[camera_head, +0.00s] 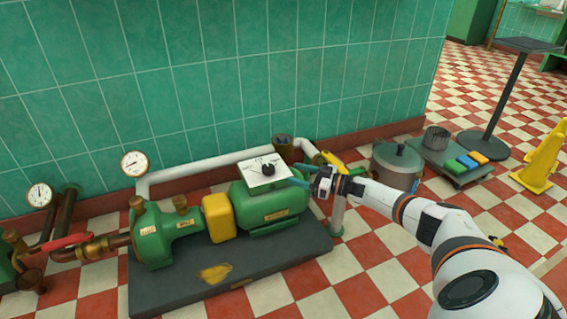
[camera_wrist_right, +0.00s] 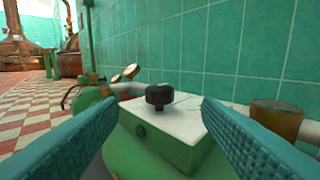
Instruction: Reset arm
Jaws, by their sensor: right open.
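My right arm (camera_head: 430,222) reaches in from the right in the head view. Its gripper (camera_head: 300,175) is at the right edge of a white box with a black knob (camera_head: 268,169), on top of the green motor (camera_head: 270,208). In the right wrist view the two teal fingers (camera_wrist_right: 160,130) are spread wide, with nothing between them. The black knob (camera_wrist_right: 159,96) on the white-topped box (camera_wrist_right: 178,120) shows ahead, between and beyond the fingertips. My left gripper is not in view.
The green pump (camera_head: 160,235) and motor stand on a dark base (camera_head: 230,270) against the green tiled wall (camera_head: 230,80). A white pipe (camera_head: 200,165) runs behind. A metal pot (camera_head: 396,165), low cart (camera_head: 455,165) and yellow sign (camera_head: 541,160) stand on the checkered floor at right.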

